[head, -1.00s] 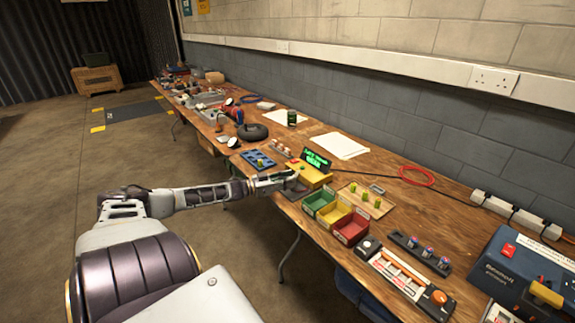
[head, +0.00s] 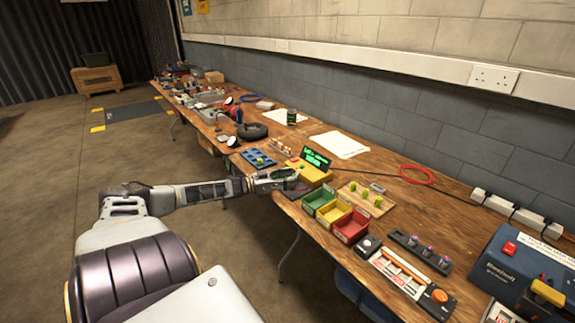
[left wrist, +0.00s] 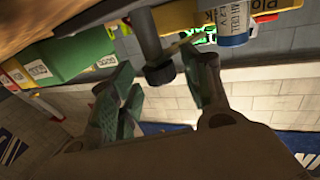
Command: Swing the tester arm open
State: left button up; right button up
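The yellow tester (head: 312,174) with a lit green display (head: 316,158) stands at the table's front edge in the head view. My left gripper (head: 290,181) is at its left front side. In the left wrist view my left gripper (left wrist: 163,90) has its two fingers apart. A dark post with a round knob (left wrist: 160,73), seemingly part of the tester arm, shows between them, nearer the right finger. I cannot tell whether they touch. A labelled cell (left wrist: 234,22) is beside the yellow body (left wrist: 178,17). The arm's far parts are hidden. My right gripper is out of view.
Green (head: 317,196), yellow (head: 334,211) and red (head: 351,228) bins stand right of the tester. A blue tray (head: 257,161) lies to its left. A wooden board (head: 352,201) with several green pieces lies behind the bins.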

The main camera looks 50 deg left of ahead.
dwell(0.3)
pick_arm(q)
jog(key=shift+s+a+f, duration=0.1)
jog(key=shift+s+a, duration=0.05)
jog(key=shift+s, duration=0.15)
jog(key=shift+s+a, duration=0.25)
jog(key=shift+s, duration=0.3)
jog(key=v, duration=1)
dwell(1.2)
jog(key=shift+s, duration=0.1)
